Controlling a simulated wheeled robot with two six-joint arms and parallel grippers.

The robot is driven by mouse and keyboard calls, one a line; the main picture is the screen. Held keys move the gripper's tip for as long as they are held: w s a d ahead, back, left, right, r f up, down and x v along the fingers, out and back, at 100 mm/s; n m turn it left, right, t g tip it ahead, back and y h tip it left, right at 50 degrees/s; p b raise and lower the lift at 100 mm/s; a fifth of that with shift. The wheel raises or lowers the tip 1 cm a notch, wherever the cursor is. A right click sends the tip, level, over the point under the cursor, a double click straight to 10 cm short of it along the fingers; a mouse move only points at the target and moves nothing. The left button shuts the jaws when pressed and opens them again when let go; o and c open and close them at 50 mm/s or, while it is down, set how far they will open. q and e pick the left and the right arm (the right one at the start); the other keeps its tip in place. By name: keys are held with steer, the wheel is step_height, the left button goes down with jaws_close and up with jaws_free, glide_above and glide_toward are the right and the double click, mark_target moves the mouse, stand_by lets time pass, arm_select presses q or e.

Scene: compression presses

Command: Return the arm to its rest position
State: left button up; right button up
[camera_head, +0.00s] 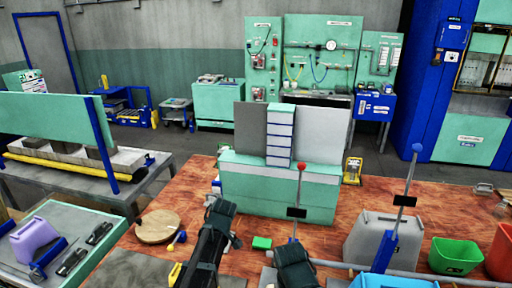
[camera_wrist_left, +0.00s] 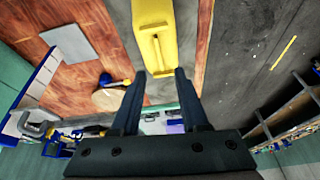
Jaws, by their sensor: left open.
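My left arm (camera_head: 205,250) comes in from the bottom of the head view and reaches over the wooden table. In the left wrist view my left gripper (camera_wrist_left: 160,75) is open, with its two dark fingers apart and nothing between them. A yellow block-like thing (camera_wrist_left: 155,35) lies beyond the fingertips; I cannot tell its distance. A dark part of what looks like my right arm (camera_head: 295,268) shows at the bottom centre of the head view. Its fingers cannot be made out.
A green press block (camera_head: 280,190) with grey plates stands mid-table. A round wooden board (camera_head: 158,227) and a small green block (camera_head: 262,243) lie nearby. At right are a grey bin (camera_head: 375,240), two levers, a green bin (camera_head: 455,256) and a red bin (camera_head: 502,252).

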arm_select(q)
steer(key=s+d+f+m+h+b, duration=0.1)
steer(key=s+d+f+m+b, duration=0.3)
steer(key=s+d+m, duration=0.4)
steer(key=s+d+f+m+h+b, duration=0.2)
steer(key=s+d+f+m+b, duration=0.2)
steer(key=m, duration=0.7)
steer(key=s+d+f, duration=0.2)
steer(key=s+d, duration=0.2)
steer(key=shift+d+f+g, duration=0.3)
steer(key=shift+d+g, duration=0.1)
